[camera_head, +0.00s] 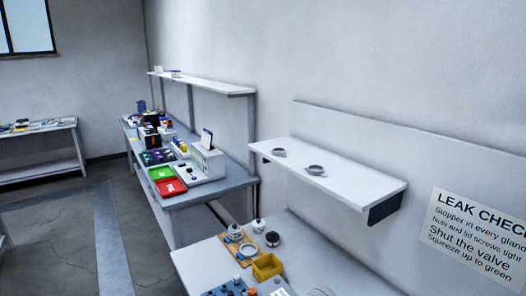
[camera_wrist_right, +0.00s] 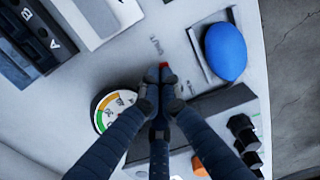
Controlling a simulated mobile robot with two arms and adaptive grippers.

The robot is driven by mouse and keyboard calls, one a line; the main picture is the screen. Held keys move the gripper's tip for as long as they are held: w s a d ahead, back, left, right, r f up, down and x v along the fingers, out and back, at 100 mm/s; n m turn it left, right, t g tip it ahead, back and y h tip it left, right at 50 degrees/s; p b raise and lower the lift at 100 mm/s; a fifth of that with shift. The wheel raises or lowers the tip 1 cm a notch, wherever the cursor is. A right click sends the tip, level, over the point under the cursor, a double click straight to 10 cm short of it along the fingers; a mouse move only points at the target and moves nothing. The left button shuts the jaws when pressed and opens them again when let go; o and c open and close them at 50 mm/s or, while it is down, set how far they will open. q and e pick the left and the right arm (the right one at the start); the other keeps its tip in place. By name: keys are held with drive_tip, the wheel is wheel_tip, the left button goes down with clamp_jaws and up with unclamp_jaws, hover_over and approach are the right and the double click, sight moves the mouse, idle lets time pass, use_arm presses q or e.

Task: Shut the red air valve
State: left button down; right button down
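In the right wrist view a small red piece (camera_wrist_right: 163,66), which looks like part of the red air valve, shows just beyond my right gripper's fingertips. The fingers hide the rest of it, so its position cannot be told. My right gripper (camera_wrist_right: 161,98) has its dark fingers drawn together at this piece; I see no clear hold on it. A round gauge (camera_wrist_right: 106,112) with a green, yellow and orange dial sits left of the fingers, partly covered by one. A blue bulb (camera_wrist_right: 226,52) lies to the upper right. Neither gripper shows in the head view.
In the right wrist view black knobs (camera_wrist_right: 243,130) stand at the right. In the head view a yellow bin (camera_head: 268,267) stands on the near bench (camera_head: 205,266). A wall shelf (camera_head: 345,183) hangs above, and a leak check sign (camera_head: 475,235) is at the right.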

drive_tip(key=shift+w+d+p, duration=0.25)
drive_tip(key=shift+d+p, duration=0.25)
drive_tip(key=shift+p, duration=0.05)
idle(0.6)
drive_tip(key=shift+w+d+p, duration=0.4)
drive_tip(key=shift+w+p, duration=0.05)
idle(1.1)
wheel_tip(320, 180, up, 2)
drive_tip(key=p, duration=0.2)
drive_tip(key=shift+a+r+p, duration=0.1)
drive_tip(key=shift+r+p, duration=0.1)
drive_tip(key=shift+p, duration=0.15)
drive_tip(key=r, duration=0.1)
drive_tip(key=r+p, duration=0.1)
drive_tip(key=r, duration=0.1)
drive_tip(key=shift+s+a+r, duration=0.1)
drive_tip(key=shift+a+r, duration=0.1)
drive_tip(key=shift+r, duration=0.05)
idle(0.4)
